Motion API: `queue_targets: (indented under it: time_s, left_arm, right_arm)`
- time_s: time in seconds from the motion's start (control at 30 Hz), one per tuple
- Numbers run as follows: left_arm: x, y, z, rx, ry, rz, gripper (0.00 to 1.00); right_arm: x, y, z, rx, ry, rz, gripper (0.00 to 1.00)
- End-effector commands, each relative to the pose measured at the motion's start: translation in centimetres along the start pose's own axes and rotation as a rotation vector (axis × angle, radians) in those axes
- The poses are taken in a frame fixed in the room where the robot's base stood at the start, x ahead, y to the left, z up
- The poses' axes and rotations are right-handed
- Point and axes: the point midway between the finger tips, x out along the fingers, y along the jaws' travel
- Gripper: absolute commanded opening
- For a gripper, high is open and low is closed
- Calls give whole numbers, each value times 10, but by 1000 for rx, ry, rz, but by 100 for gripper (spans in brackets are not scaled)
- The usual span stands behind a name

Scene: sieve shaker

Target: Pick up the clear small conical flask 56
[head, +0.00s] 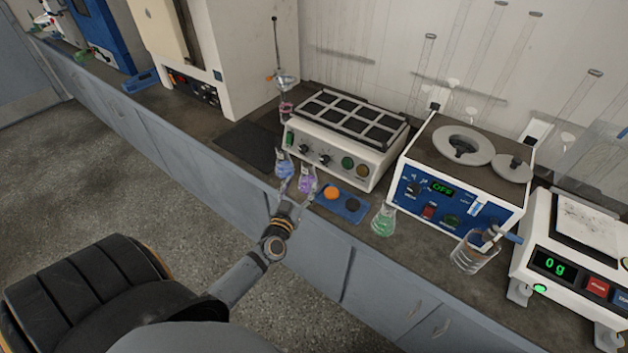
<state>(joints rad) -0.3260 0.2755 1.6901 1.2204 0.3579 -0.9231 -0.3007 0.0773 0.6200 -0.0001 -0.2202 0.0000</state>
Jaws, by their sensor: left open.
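Several small clear conical flasks stand along the bench. One with blue liquid (284,168) and one with purple liquid (307,181) stand side by side near the front edge. One with green liquid (384,221) stands further right. I cannot read a number 56 on any of them. My left gripper (294,190) is open at the front edge, its fingertips close to the purple and blue flasks. I cannot tell whether it touches either. My right gripper is not in view.
A sieve shaker-like box with a black grid top (345,125) stands behind the flasks. A blue tray (343,201) lies right of them. A blue-fronted device (459,180), a glass beaker (473,254) and a balance (570,265) stand further right. A stand with pink liquid glassware (286,108) is behind.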

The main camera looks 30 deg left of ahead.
Motion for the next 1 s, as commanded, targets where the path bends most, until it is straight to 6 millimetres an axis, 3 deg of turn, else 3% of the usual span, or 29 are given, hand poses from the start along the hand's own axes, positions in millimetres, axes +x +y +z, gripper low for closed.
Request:
queue_targets:
  time_s: [0.1,0.37,0.63,0.9,1.0]
  left_arm:
    - [21,0,1,0,1,1,64]
    - [33,0,2,0,-1,1,64]
    - [76,2,5,-1,0,2,64]
    - [81,1,4,0,-2,2,64]
    - [81,1,4,0,-2,2,52]
  right_arm:
    - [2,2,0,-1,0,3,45]
    - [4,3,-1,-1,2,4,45]
    - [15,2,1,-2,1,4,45]
    - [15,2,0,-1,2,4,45]
    - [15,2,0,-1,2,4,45]
